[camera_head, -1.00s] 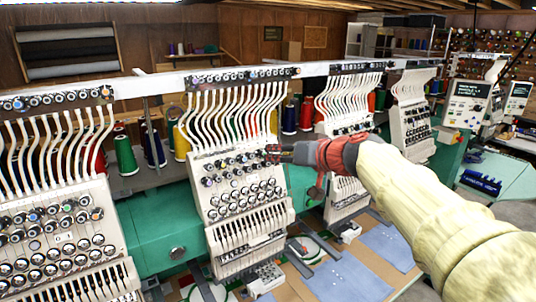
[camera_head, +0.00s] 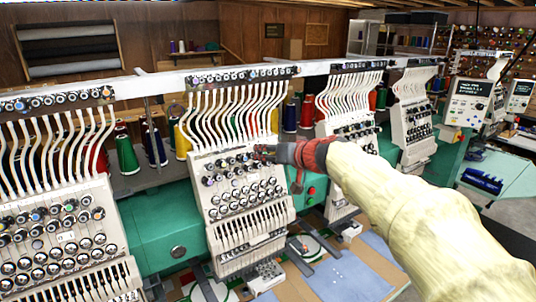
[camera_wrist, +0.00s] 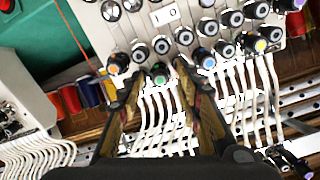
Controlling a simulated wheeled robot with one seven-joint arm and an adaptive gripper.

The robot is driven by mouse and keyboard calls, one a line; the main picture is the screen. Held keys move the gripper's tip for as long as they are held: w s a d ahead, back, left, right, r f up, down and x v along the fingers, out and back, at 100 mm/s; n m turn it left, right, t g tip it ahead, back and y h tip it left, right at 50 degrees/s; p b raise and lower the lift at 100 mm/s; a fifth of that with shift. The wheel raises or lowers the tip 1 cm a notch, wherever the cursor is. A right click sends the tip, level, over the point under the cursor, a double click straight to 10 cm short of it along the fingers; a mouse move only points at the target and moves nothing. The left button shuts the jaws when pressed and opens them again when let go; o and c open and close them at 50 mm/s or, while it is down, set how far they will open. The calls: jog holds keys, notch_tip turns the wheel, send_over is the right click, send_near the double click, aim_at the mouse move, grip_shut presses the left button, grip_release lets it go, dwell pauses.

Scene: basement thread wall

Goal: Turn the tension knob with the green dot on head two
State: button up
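The green-dot tension knob (camera_wrist: 160,72) shows in the wrist view between the two fingertips of my gripper (camera_wrist: 160,66). The fingers are apart, one on each side of the knob; whether they touch it I cannot tell. In the head view my gripper (camera_head: 266,153) is at the upper right of the knob rows on the white embroidery head (camera_head: 238,196), second from the left in the picture. There the gripper and arm hide the knob. Neighbouring knobs, one with a blue dot (camera_wrist: 205,57) and one dark with an orange edge (camera_wrist: 118,62), sit close on either side.
White thread tubes (camera_wrist: 160,120) run behind the fingers in the wrist view. More knobs crowd the panel. Other heads stand left (camera_head: 55,235) and right (camera_head: 347,130). Thread cones (camera_head: 127,155) stand behind. A green machine body (camera_head: 165,222) lies between heads.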

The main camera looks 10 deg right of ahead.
jog(key=shift+c, duration=0.9)
grip_shut()
jog(key=m+b, duration=0.3)
jog(key=m, duration=0.8)
jog(key=shift+m, duration=0.3)
dwell(0.4)
jog(key=shift+o, duration=0.8)
grip_release()
